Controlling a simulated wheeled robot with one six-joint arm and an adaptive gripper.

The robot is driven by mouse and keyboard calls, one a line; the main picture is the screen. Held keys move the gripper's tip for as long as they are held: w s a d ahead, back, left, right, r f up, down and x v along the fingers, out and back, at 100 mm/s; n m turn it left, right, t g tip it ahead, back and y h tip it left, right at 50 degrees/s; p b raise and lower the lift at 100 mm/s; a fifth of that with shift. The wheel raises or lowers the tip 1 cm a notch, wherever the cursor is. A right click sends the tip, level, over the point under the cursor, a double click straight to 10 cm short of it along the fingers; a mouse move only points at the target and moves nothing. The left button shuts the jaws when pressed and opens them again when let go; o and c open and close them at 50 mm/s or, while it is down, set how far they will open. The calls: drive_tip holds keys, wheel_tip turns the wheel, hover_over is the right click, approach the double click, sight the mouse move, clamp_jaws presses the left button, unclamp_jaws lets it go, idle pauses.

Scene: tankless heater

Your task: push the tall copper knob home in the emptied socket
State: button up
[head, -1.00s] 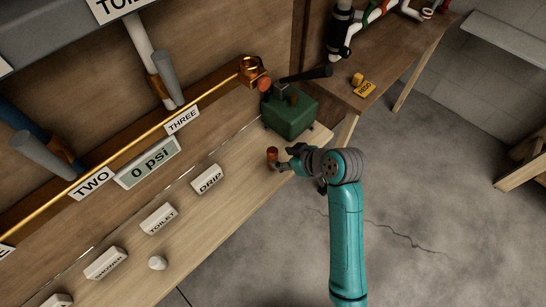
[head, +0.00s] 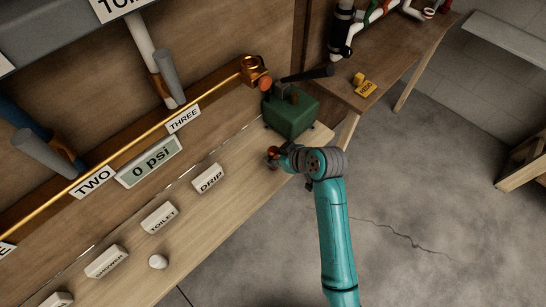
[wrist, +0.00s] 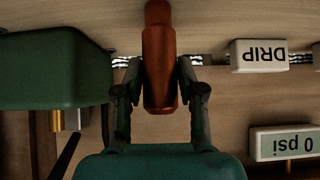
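The tall copper knob (head: 272,153) stands on the wooden bench, near its right end, in front of the green box. In the wrist view the copper knob (wrist: 159,60) lies between the two fingers of my gripper (wrist: 160,78), with one finger close along each side. My gripper (head: 277,158) reaches it from the right in the head view. The fingers are partly drawn together; whether both press on the knob is not clear. My gripper hides part of the knob's lower end in the head view. I cannot make out an emptied socket.
The green box (head: 291,113) with a dark handle stands just behind my gripper. White labels DRIP (head: 208,178), TOILET (head: 159,218) and SHOWER (head: 106,262) line the bench (head: 215,225). A gauge (head: 149,162) reads 0 psi.

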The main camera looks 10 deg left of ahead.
clamp_jaws()
drive_tip(key=shift+r, duration=1.1)
drive_tip(key=shift+r, duration=2.4)
